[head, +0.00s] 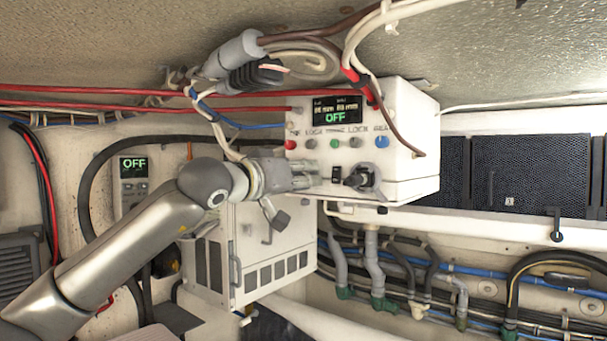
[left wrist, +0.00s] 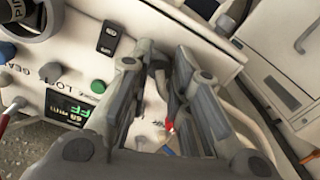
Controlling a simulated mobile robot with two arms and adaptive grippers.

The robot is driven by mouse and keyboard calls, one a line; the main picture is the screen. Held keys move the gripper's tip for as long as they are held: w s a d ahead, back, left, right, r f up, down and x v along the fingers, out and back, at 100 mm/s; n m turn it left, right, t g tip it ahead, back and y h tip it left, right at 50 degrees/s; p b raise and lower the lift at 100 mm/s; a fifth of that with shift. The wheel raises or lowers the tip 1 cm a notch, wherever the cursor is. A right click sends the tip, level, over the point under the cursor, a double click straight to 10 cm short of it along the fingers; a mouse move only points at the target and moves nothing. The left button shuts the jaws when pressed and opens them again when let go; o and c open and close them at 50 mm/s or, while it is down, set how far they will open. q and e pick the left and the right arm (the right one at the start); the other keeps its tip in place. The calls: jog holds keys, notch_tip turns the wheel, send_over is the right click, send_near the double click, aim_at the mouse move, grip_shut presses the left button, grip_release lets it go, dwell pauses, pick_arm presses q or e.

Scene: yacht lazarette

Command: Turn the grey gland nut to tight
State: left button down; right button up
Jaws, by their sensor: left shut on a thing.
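My left gripper (head: 303,175) reaches in from the left to the lower left of the front of a white control box (head: 410,140). In the left wrist view its two grey fingers (left wrist: 163,58) are drawn close together, with their tips at the box front beside a black rocker switch (left wrist: 107,37). They are shut on a small part there, which I take to be the grey gland nut. The fingers hide nearly all of it, so how far it is turned cannot be seen. My right gripper is not in view.
The box has a display (head: 337,110) reading OFF, a row of coloured buttons and a black fitting (head: 362,179) right of the gripper. Cables and a grey hose (head: 235,54) hang close above my wrist. A white vented unit (head: 275,250) stands below.

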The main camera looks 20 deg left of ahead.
pick_arm(q)
jog(key=shift+w+d+f+m, duration=0.1)
jog(key=shift+f+m, duration=0.3)
jog(key=c, duration=1.6)
grip_release()
jog(key=o, duration=0.3)
jog(key=shift+r, duration=0.2)
jog(key=shift+r, duration=0.1)
jog(key=v, duration=1.2)
